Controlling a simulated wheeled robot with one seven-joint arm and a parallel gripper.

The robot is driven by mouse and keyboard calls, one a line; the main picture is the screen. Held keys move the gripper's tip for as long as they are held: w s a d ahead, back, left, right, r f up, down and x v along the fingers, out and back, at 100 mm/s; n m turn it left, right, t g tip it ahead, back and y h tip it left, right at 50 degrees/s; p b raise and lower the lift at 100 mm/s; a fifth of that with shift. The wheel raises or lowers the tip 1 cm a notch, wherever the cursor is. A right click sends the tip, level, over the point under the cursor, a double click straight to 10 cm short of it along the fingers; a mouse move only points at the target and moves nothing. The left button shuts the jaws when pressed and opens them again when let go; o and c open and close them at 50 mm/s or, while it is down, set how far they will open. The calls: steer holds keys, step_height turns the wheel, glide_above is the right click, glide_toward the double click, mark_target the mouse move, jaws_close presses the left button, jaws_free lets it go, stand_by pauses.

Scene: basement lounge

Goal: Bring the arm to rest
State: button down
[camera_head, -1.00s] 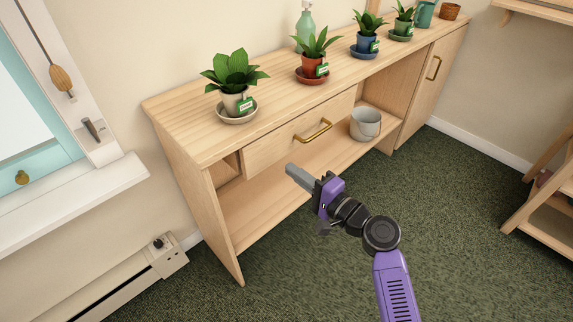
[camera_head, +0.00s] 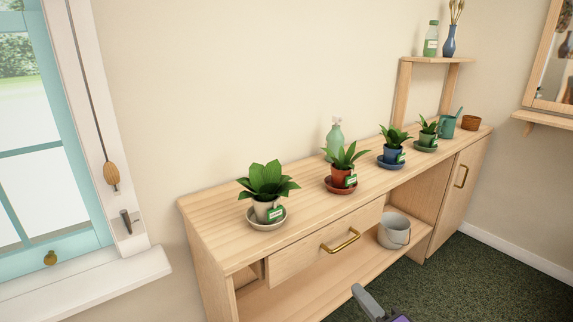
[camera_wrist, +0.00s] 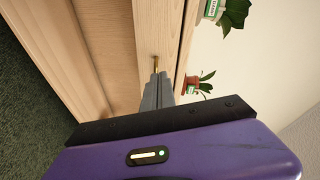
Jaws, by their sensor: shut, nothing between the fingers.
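My gripper (camera_head: 366,300) shows at the bottom edge of the head view, in front of the wooden sideboard (camera_head: 225,215). Only its grey fingers and a bit of the purple housing are in that view; the rest of my arm is below the frame. In the wrist view my gripper (camera_wrist: 156,80) is shut and empty. Its fingertips point toward the sideboard's drawer front, in line with the brass handle (camera_wrist: 155,62). I cannot tell the exact gap between them.
The drawer (camera_head: 300,262) with its brass handle (camera_head: 341,241) appears slightly open. Potted plants stand on top, from a white pot (camera_head: 264,210) to a green one (camera_head: 427,138). A grey bucket (camera_head: 394,232) sits on the lower shelf. Green carpet (camera_head: 460,275) is clear at right.

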steer(key=s+d+f+n+h, duration=0.2)
steer(key=s+d+h, duration=0.15)
steer(key=s, duration=0.45)
steer(key=s+d+f+n+h, duration=0.15)
steer(key=s+h, duration=0.25)
steer(key=s, duration=0.5)
steer(key=s+a+r+n+g, duration=0.1)
steer(key=s+r+n, duration=0.15)
steer(key=s, duration=1.05)
steer(key=s+a+r+n+g, duration=0.15)
steer(key=s+n, duration=0.25)
steer(key=s, duration=0.9)
step_height(320, 180, up, 17)
steer(key=p, duration=1.7)
steer(key=shift+d+t+y, duration=0.15)
steer(key=shift+t+y, duration=0.2)
steer(key=shift+y, duration=0.1)
